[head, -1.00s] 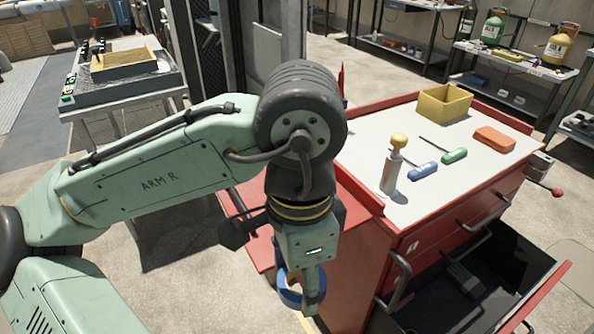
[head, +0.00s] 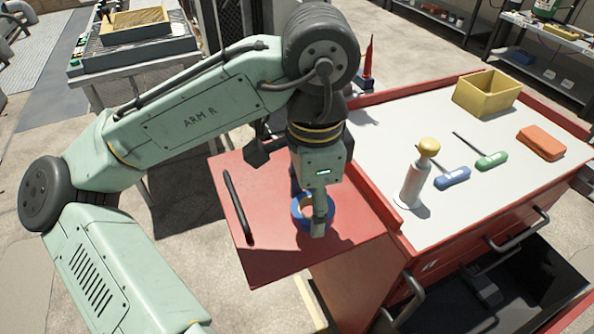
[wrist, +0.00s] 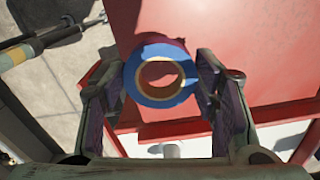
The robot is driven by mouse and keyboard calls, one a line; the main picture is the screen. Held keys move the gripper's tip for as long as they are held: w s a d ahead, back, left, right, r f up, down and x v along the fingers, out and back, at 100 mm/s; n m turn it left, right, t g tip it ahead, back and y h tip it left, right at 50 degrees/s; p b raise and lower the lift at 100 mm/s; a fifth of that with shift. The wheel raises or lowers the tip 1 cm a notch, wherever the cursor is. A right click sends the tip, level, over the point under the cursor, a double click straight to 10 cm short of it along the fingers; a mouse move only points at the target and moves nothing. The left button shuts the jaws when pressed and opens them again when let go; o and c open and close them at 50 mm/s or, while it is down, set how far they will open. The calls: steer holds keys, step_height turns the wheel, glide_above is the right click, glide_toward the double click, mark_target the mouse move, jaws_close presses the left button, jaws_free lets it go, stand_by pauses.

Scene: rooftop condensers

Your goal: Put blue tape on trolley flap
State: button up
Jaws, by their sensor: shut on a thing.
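The blue tape (head: 299,214) is a roll with a tan inner ring. My gripper (head: 311,208) is shut on it, one finger on each side. In the wrist view the tape (wrist: 148,52) sits between the two fingers, its hole facing the camera. The trolley flap (head: 268,252) is a red panel at the trolley's left side, with a black handle on it. The tape is over the flap in the head view. I cannot tell whether it touches the flap. The flap fills the wrist view's upper right (wrist: 255,50).
The trolley's white top (head: 385,140) holds a pump-like tool with a yellow knob (head: 415,175), blue and green screwdrivers, an orange block (head: 540,143) and a yellow bin (head: 487,95). A black drawer stands open at lower right. The flap around the tape looks clear.

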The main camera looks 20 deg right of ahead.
steer(key=w, duration=0.3)
steer(key=w+d+p, duration=0.1)
steer(key=w, duration=0.5)
steer(key=shift+d+f, duration=0.25)
steer(key=shift+f, duration=0.15)
steer(key=f, duration=0.1)
steer(key=w+f+p, duration=0.1)
steer(key=shift+f, duration=0.85)
steer(key=shift+f, duration=0.2)
steer(key=o, duration=1.2)
steer(key=shift+c, duration=0.2)
